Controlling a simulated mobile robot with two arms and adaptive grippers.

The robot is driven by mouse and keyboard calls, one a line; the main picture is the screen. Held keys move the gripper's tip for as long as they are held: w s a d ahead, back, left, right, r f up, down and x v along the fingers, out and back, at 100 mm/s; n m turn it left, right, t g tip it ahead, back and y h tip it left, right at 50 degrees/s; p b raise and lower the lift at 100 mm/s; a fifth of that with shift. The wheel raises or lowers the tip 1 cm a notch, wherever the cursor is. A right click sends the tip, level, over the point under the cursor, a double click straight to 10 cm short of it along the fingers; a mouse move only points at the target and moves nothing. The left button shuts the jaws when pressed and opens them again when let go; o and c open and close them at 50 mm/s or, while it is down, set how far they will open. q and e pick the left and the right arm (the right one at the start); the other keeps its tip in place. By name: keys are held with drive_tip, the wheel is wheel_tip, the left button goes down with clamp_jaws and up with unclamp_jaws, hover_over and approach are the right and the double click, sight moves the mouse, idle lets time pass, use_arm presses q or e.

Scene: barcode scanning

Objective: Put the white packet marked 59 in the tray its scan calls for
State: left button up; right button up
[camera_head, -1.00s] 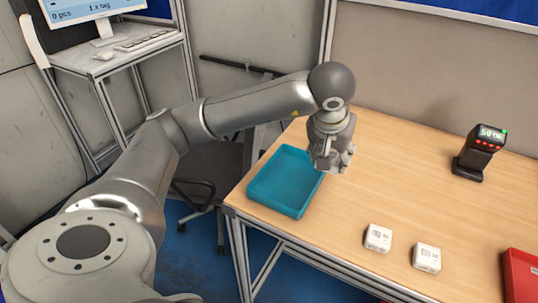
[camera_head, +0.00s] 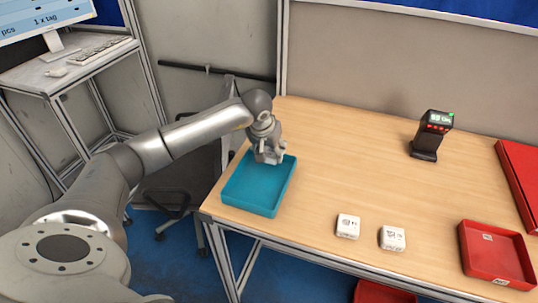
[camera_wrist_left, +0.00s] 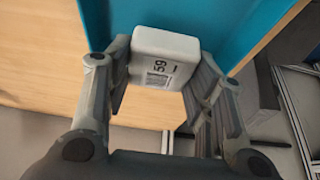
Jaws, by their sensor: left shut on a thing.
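My left gripper (camera_head: 270,157) is over the far edge of the blue tray (camera_head: 255,190) at the table's left end. It is shut on the white packet marked 59 (camera_wrist_left: 163,58), whose number and printed code show in the left wrist view. In the head view the gripper mostly hides this packet. In the wrist view the blue tray (camera_wrist_left: 215,25) lies just beyond the packet. The blue tray looks empty. A black scanner (camera_head: 429,135) stands at the back right, its screen lit with small text starting with 59. My right gripper is out of view.
Two other white packets, one (camera_head: 348,226) left of the other (camera_head: 392,238), lie near the front edge. A red tray (camera_head: 478,262) is at the front right. Another red object (camera_head: 518,175) is at the right edge, and red shows below the table (camera_head: 385,293). Mid-table is clear.

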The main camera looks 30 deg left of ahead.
sight(268, 154)
use_arm(q)
drive_tip(key=shift+w+a+f, duration=0.1)
drive_tip(key=shift+a+f, duration=0.1)
drive_tip(key=shift+f, duration=0.15)
wheel_tip(268, 154, down, 2)
drive_tip(key=shift+f+p, duration=0.1)
drive_tip(key=shift+p, duration=0.85)
drive_tip(key=shift+f, duration=0.35)
drive_tip(key=shift+f, duration=0.1)
drive_tip(key=o, duration=1.1)
